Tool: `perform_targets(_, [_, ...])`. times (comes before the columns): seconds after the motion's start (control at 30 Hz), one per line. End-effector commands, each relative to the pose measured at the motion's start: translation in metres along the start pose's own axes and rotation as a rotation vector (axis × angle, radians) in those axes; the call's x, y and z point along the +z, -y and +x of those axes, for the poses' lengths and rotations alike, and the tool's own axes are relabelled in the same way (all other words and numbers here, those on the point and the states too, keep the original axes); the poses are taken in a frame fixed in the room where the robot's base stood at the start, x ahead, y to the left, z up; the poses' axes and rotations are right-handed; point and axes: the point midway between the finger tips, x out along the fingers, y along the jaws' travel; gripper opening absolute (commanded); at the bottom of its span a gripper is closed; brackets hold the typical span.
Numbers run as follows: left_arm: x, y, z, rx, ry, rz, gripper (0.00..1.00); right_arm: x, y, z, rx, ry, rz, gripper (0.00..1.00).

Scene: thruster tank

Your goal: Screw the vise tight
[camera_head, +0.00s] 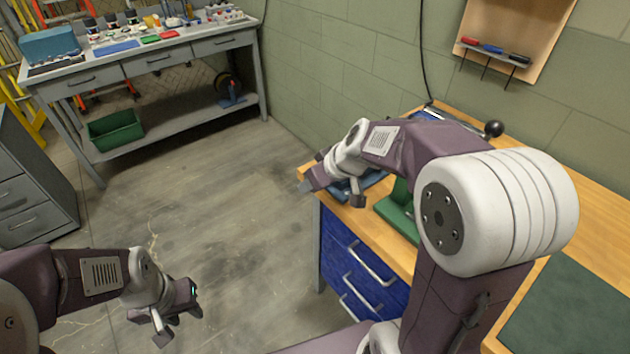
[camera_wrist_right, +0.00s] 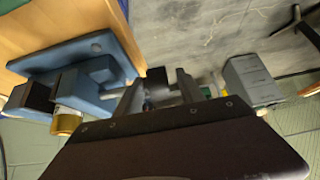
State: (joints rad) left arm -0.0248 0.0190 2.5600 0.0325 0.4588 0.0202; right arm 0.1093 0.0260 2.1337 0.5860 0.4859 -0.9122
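The blue vise (camera_head: 368,181) stands on the wooden workbench near its front left corner, mostly hidden behind my right arm in the head view. In the right wrist view the vise (camera_wrist_right: 112,50) shows at the left, with a dark jaw block and a gold cylinder beside it. My right gripper (camera_head: 331,194) is beside the vise at the bench edge. Its two fingers (camera_wrist_right: 158,90) stand apart, and I see nothing clearly held between them. The vise handle cannot be made out. My left gripper (camera_head: 178,322) hangs over the floor, fingers apart and empty.
The workbench (camera_head: 590,190) carries a green-based tool (camera_head: 397,208) close to the right arm and a dark green mat (camera_head: 570,310). Blue drawers (camera_head: 360,268) are below. A grey table (camera_head: 150,65) with many small items stands far left. The floor between is clear.

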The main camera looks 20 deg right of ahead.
Motion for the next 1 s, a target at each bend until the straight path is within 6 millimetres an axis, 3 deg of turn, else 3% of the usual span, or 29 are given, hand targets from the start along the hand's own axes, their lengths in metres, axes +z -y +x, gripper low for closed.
perform_targets(0.13, [0.0, 0.0, -0.004, 0.0, 0.0, 0.0, 0.36, -0.002, -0.001, -0.013, 0.003, -0.004, 0.0, 0.45])
perform_targets(0.3, [-0.001, 0.0, -0.013, 0.0, 0.0, 0.0, 0.36, -0.003, -0.002, -0.052, 0.004, -0.006, 0.0, 0.45])
perform_targets(0.5, [-0.002, 0.0, -0.018, 0.0, 0.0, 0.0, 0.36, -0.001, -0.001, -0.085, 0.001, -0.003, -0.001, 0.45])
perform_targets(1.0, [-0.002, 0.0, -0.018, 0.0, 0.0, 0.0, 0.36, 0.002, 0.001, -0.09, -0.007, 0.009, 0.056, 0.45])
